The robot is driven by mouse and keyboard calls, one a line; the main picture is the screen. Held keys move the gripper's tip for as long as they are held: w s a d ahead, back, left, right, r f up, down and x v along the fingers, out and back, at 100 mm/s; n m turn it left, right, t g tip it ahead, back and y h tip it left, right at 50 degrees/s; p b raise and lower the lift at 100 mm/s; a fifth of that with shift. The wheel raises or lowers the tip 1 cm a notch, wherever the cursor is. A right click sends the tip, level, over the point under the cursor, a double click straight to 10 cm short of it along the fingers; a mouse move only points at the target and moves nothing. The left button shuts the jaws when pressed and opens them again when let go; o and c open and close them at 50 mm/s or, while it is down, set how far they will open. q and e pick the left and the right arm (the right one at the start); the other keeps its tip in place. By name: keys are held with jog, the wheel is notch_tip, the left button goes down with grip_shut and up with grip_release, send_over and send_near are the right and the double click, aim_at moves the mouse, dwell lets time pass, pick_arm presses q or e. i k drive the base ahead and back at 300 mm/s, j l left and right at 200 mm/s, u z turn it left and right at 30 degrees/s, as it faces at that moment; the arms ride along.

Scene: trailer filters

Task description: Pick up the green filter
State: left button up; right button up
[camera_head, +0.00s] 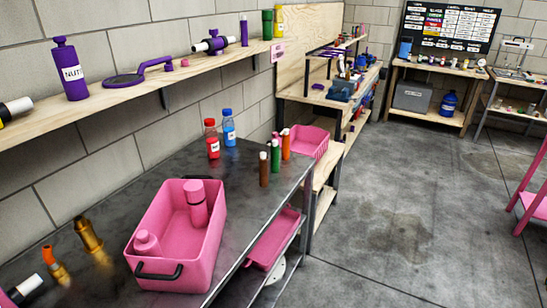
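A slim green cylinder with a pale top, likely the green filter (275,157), stands upright on the dark metal table near its right edge. A similar brown cylinder (264,170) stands just in front of it, and an orange cylinder (286,146) stands just behind it. A wider green container (267,25) stands at the right end of the wooden wall shelf. Neither of my grippers shows in the head view.
The wall shelf (130,96) overhangs the table. Open floor (400,230) lies right.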

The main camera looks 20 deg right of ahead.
aim_at(275, 146)
jog(key=i+l+z, duration=0.15)
jog(key=l, duration=0.35)
jog(key=i+l+z, duration=0.2)
jog(key=i+l, duration=0.15)
jog(key=i+l+z, duration=0.15)
jog(key=l, duration=0.35)
jog(key=i, duration=0.1)
